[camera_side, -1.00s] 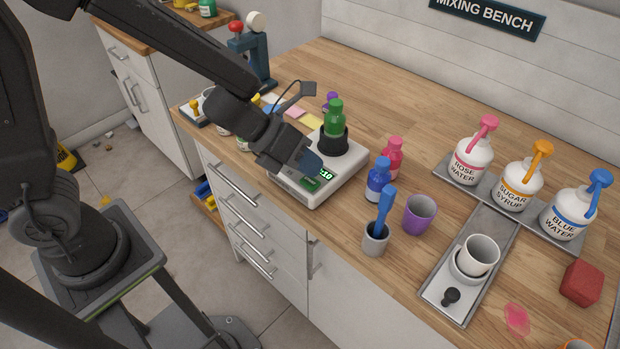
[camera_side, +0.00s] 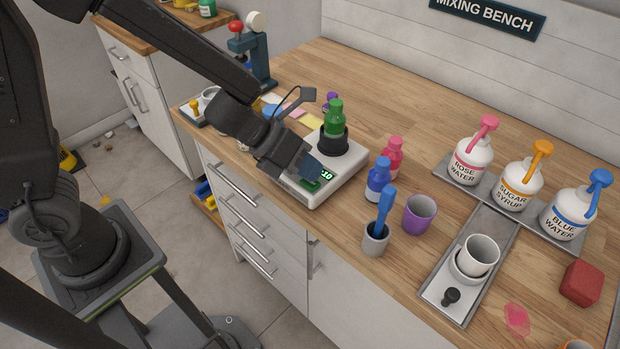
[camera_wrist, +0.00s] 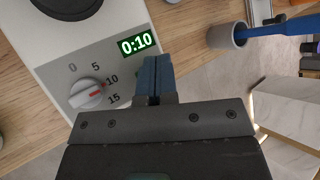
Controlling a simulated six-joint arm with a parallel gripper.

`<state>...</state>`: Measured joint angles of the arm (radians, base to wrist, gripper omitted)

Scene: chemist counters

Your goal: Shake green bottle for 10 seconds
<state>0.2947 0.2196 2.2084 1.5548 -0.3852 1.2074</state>
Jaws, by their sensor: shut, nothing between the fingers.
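The green bottle (camera_side: 334,117) stands upright in the black round holder of the white shaker machine (camera_side: 322,187) on the counter. In the wrist view the machine's dial (camera_wrist: 88,93) points near 10, and its green display (camera_wrist: 138,43) reads 0:10. The holder (camera_wrist: 68,5) shows at the top edge there; the bottle is out of that view. My gripper (camera_side: 314,168) is shut and empty, over the front of the machine by the display. In the wrist view its blue fingertips (camera_wrist: 154,66) are together just right of the dial; I cannot tell whether they touch the machine.
Blue (camera_side: 378,180) and red (camera_side: 392,155) bottles, a grey cup with a blue tool (camera_side: 375,239) and a purple cup (camera_side: 419,214) stand right of the machine. Pump bottles (camera_side: 520,186) and a tray with a white cup (camera_side: 480,254) are farther right.

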